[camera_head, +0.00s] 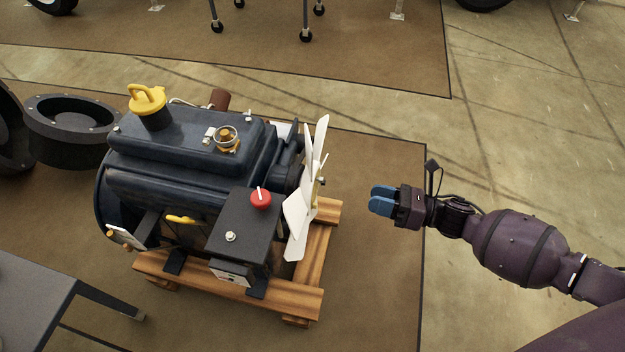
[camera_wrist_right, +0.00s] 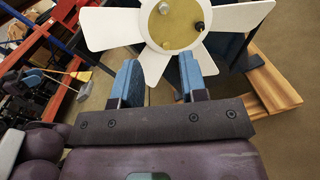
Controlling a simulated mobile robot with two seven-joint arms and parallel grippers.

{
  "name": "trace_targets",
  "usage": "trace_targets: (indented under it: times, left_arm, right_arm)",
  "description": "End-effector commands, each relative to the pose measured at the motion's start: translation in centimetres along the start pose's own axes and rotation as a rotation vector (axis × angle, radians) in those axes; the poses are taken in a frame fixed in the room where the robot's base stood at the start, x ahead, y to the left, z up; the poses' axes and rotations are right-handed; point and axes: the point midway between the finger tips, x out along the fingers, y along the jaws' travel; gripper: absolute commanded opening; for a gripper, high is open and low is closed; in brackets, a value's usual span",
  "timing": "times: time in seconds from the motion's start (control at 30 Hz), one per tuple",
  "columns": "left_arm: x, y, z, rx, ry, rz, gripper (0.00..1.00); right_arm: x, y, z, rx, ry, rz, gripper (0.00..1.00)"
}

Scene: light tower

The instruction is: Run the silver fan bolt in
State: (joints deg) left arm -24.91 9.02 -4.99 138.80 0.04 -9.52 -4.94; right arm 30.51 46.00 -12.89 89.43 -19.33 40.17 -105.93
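The white fan (camera_head: 297,222) is on the right end of the dark blue engine (camera_head: 195,147). In the right wrist view the fan (camera_wrist_right: 110,28) shows its yellow hub (camera_wrist_right: 180,32). A silver bolt head (camera_wrist_right: 164,8) sits on the hub near the top edge, and a black bolt or knob (camera_wrist_right: 199,26) sits to its right. How deep the silver bolt sits cannot be told. My right gripper (camera_head: 381,200) is right of the fan, apart from it, its blue fingers pointing left. In the wrist view the gripper (camera_wrist_right: 159,68) is open and empty, below the hub. My left gripper is not in view.
The engine stands on a wooden pallet (camera_head: 225,287) on a brown mat (camera_head: 385,292). A red knob (camera_head: 260,198) tops the dark box beside the fan. A grey table (camera_head: 35,300) is at lower left. Free room lies between fan and right gripper.

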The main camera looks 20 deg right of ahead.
Motion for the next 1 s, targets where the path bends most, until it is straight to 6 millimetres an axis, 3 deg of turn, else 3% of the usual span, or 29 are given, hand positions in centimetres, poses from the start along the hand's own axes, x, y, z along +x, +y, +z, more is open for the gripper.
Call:
trace_targets:
  times: [0.13,0.37,0.8,1.0]
  left_arm:
    - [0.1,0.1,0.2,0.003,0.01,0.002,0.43]
    - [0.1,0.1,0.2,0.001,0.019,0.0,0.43]
    - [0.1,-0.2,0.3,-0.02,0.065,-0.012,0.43]
    - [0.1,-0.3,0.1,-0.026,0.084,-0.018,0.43]
  right_arm:
    - [0.2,-1.6,0.7,-0.148,0.022,0.055,0.39]
    - [1.6,-1.8,1.0,-0.185,0.023,0.07,0.39]
    - [8.7,-1.3,0.6,-0.181,0.024,0.068,0.39]
    - [10.6,-1.2,0.7,-0.181,0.023,0.067,0.39]
